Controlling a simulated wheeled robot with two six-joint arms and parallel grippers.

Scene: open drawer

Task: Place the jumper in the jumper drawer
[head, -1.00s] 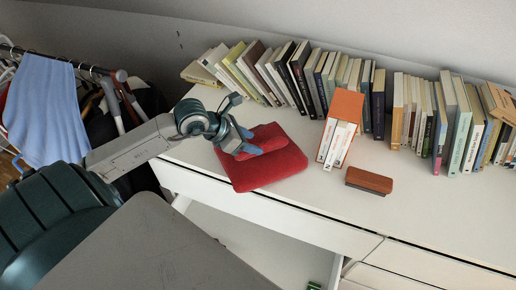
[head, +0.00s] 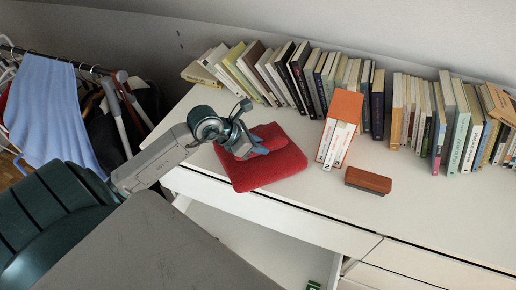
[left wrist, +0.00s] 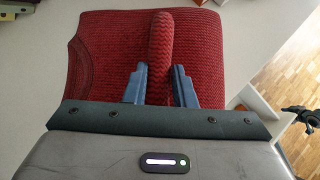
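The red knitted jumper (head: 285,165) lies folded on the white dresser top, near its front edge, with a raised fold along its middle. My left gripper (head: 250,152) is over it, and its blue fingers stand on either side of the fold. In the left wrist view the fingers (left wrist: 160,85) appear to press on both sides of the fold of the jumper (left wrist: 105,50). The jumper still rests on the top. An open drawer (head: 250,235) is below the dresser's front edge, partly hidden at the bottom. My right gripper is out of view.
A row of books (head: 310,75) lines the back of the dresser top. A few books with an orange cover (head: 345,106) and a brown block (head: 368,181) are right of the jumper. A clothes rack with a blue garment (head: 45,110) stands at the left.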

